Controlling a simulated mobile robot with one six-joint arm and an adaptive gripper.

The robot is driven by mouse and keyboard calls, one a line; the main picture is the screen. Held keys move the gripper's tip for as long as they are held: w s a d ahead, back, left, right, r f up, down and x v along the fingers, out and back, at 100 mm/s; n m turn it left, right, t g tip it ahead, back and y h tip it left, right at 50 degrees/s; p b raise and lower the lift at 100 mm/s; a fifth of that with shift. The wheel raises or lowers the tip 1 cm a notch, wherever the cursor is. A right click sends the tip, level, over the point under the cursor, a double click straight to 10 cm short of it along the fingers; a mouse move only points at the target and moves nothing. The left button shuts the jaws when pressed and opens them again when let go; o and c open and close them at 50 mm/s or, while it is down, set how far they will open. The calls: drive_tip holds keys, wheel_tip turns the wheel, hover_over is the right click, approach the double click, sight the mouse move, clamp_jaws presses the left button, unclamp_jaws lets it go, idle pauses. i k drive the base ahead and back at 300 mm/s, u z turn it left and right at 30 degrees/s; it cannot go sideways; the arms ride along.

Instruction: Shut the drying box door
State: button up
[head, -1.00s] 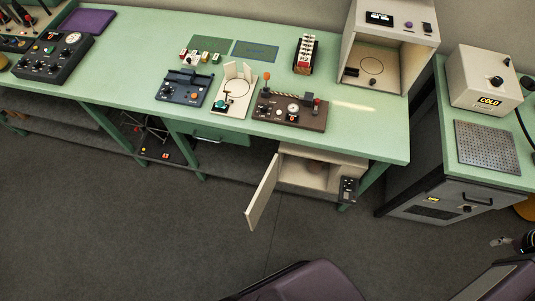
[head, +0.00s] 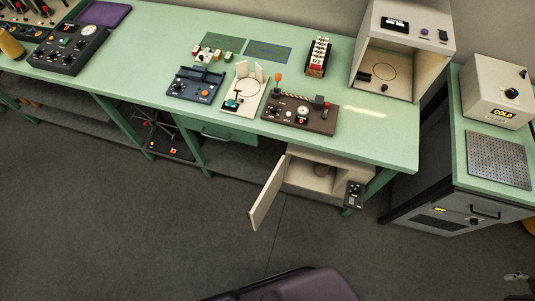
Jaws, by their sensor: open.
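The drying box (head: 335,183) is a cream box on the low shelf under the green bench, with a dark control panel (head: 354,195) at its front right. Its cream door (head: 267,193) is hinged at the left and stands wide open, swung out over the floor. A small brownish thing (head: 322,169) shows inside. My gripper (head: 515,277) is only partly in view at the lower right edge, open, well apart from the door and to its right. Nothing shows between its fingertips.
The green bench (head: 385,140) overhangs the box and carries small devices and a cream open-front cabinet (head: 410,45). A bench leg (head: 379,184) stands right of the box. A side bench (head: 465,160) with a cold unit (head: 494,97) is at the right. Floor before the door is clear.

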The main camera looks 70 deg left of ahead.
sight(261, 206)
drive_tip(key=z, duration=0.05)
drive_tip(key=k, duration=2.15)
drive_tip(key=u, duration=1.3)
drive_tip(key=i, duration=0.5)
drive_tip(key=u, duration=0.1)
